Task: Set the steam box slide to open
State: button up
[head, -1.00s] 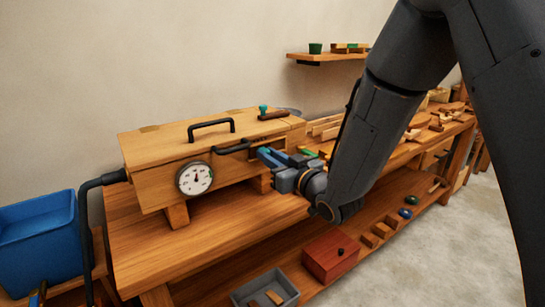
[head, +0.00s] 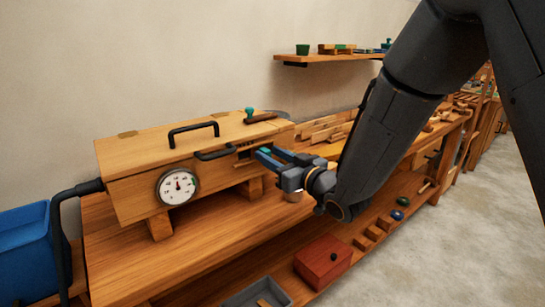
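The wooden steam box (head: 140,160) stands on the bench in the head view, with a black handle on its lid and a round white gauge (head: 177,187) on its front. A dark slot with small markings (head: 245,154) shows at the right of the front face, where the slide appears to be. My gripper (head: 266,153) is at the right of this slot, its two blue fingers a little apart and pointing at the box. A small teal spot shows between the fingertips; I cannot tell whether it is the slide's knob or whether the fingers touch it.
A black front handle (head: 215,153) sits just left of the slot. A green-topped tool (head: 250,116) lies on the lid. A black hose (head: 70,195) joins the box's left end. A red box (head: 322,262) and grey tray (head: 258,295) are on the lower shelf.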

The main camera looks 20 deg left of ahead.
jog(key=b+v, duration=0.1)
jog(key=v, duration=0.6)
jog(key=shift+s+d+b, duration=0.25)
jog(key=shift+d+b, duration=0.05)
